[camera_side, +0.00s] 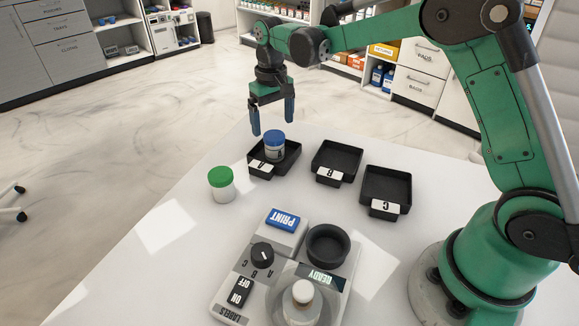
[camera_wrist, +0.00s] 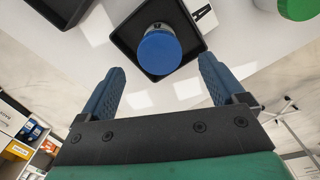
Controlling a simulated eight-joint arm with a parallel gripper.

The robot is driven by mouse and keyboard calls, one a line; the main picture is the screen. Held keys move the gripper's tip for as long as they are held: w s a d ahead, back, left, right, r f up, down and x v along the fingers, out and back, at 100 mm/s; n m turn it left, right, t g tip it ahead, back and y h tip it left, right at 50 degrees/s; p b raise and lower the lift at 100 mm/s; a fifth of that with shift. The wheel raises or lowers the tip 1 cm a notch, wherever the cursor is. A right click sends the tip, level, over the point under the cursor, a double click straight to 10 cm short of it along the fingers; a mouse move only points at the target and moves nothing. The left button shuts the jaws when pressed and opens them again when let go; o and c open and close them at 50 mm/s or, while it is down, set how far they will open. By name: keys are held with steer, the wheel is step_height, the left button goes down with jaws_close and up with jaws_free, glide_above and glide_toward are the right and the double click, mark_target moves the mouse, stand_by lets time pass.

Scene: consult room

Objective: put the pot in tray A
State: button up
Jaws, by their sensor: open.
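A pot with a blue lid (camera_side: 274,138) stands upright inside black tray A (camera_side: 256,160), within its walls. In the wrist view the blue lid (camera_wrist: 159,53) shows within the dark tray (camera_wrist: 190,22). My gripper (camera_side: 273,128) is open and empty above the pot, its two blue fingers pointing down and apart. In the wrist view my gripper (camera_wrist: 162,65) has a finger to either side of the lid, with clear gaps. I cannot tell the exact height between fingertips and lid.
A green-lidded pot (camera_side: 222,184) stands on the white table left of tray A. Trays B (camera_side: 337,157) and C (camera_side: 385,186) are empty, to the right. A label machine (camera_side: 232,298) stands in front, with a white-capped bottle (camera_side: 302,294) on it.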

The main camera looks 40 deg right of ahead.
mark_target(274, 135)
step_height(274, 135, up, 8)
steer(key=s+a+f+n+t, duration=0.1)
steer(key=s+t, duration=0.6)
steer(key=s, duration=0.9)
steer(key=shift+s+a+f, duration=0.15)
steer(key=shift+a+f, duration=0.3)
steer(key=shift+a, duration=0.2)
